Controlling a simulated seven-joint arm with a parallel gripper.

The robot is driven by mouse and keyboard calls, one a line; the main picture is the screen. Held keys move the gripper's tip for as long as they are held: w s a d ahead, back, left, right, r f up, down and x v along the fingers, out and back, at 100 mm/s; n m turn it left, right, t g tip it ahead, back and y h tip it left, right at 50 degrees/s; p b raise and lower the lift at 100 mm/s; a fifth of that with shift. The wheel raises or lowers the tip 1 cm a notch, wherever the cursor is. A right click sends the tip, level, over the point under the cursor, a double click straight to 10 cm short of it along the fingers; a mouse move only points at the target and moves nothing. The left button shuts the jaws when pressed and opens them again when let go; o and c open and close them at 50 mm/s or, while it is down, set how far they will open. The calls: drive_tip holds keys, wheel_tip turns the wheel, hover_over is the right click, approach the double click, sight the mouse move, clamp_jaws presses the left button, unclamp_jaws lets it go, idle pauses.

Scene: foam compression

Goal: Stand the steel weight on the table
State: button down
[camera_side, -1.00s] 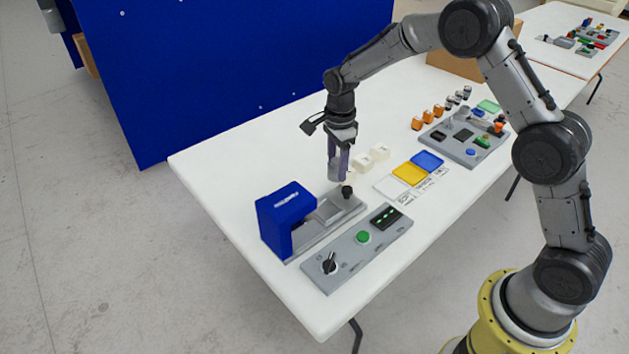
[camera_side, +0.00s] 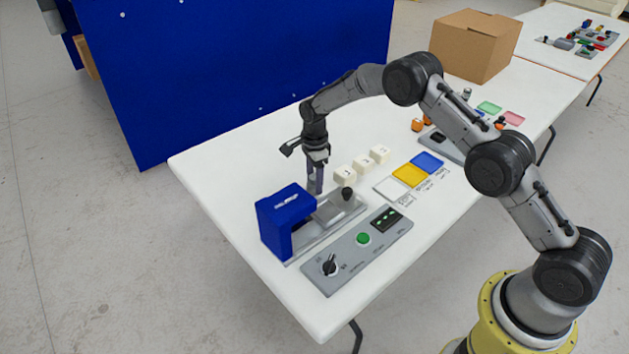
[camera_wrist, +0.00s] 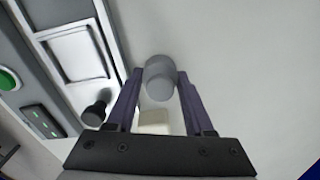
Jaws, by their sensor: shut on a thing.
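The steel weight (camera_wrist: 159,80) is a grey cylinder with a narrower top, held between my gripper's fingertips in the wrist view. My gripper (camera_wrist: 160,75) is shut on it and points down. In the side view my gripper (camera_side: 315,190) is low, just behind the grey tray of the blue press. The weight is hard to make out there. Bare white table (camera_side: 240,165) surrounds it in the wrist view. I cannot tell whether the weight's base touches the table.
The blue press (camera_side: 285,222) and its black knob (camera_side: 348,194) are close in front of my gripper. Three whitish blocks (camera_side: 362,165) stand to its right. A control panel (camera_side: 358,250) lies nearer the front edge. The table left of my gripper is clear.

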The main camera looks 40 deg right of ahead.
drive_tip(key=shift+w+f, duration=0.1)
drive_tip(key=shift+f, duration=0.15)
drive_tip(key=c, duration=0.6)
unclamp_jaws()
drive_tip(key=shift+o, duration=0.2)
